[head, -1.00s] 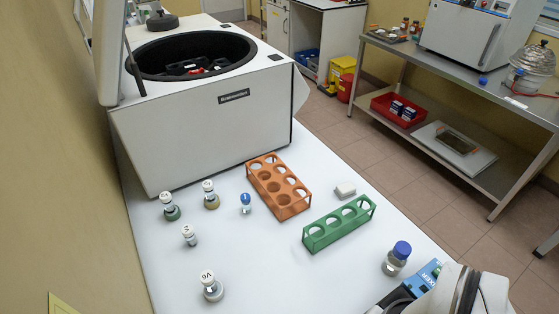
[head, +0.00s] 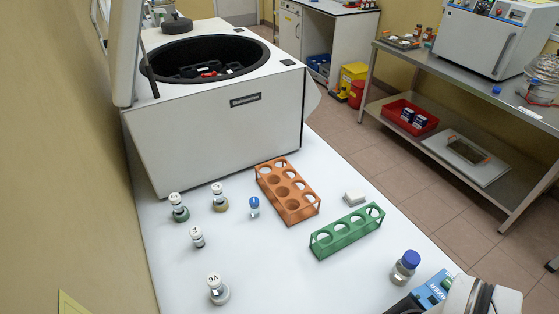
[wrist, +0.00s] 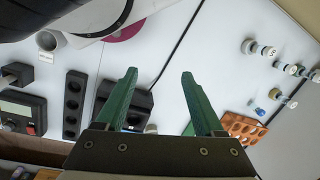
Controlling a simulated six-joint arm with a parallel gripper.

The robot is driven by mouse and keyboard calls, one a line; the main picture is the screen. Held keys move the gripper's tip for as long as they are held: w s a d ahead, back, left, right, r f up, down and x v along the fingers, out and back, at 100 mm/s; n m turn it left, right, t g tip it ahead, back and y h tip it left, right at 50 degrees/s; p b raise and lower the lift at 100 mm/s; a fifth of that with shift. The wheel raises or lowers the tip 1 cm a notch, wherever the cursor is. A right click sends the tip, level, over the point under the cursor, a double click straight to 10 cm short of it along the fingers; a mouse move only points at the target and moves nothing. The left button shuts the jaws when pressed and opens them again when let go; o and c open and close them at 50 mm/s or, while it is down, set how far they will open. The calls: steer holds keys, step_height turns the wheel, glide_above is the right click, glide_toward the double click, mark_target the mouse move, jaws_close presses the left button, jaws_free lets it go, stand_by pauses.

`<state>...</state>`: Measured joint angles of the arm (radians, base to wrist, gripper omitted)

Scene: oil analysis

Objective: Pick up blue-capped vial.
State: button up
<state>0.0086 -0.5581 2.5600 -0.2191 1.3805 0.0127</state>
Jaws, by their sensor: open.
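A small blue-capped vial (head: 254,207) stands upright on the white bench in the head view, just left of the orange rack (head: 287,191). In the wrist view it shows small at the right (wrist: 260,111), beside the orange rack (wrist: 244,127). My gripper (wrist: 158,75) has two green fingers, spread wide with nothing between them, and is well apart from the vial. In the head view my arm shows only at the bottom right; the fingertips are out of frame there. A larger clear bottle with a blue cap (head: 405,266) stands at the bench's right side.
Several white-capped vials stand to the left, one nearest at the front (head: 217,289). A green rack (head: 347,231) and a small white block (head: 354,197) lie right of the orange rack. A large open-topped machine (head: 225,130) fills the back. The front middle bench is clear.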

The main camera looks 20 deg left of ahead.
steer(key=shift+w, duration=0.1)
steer(key=n+t+y, duration=0.2)
steer(key=n+t, duration=0.7)
steer(key=t, duration=0.4)
glide_toward(254, 206)
steer(key=x, duration=1.1)
steer(key=shift+w+f, duration=0.2)
steer(key=shift+f, duration=0.05)
jaws_close()
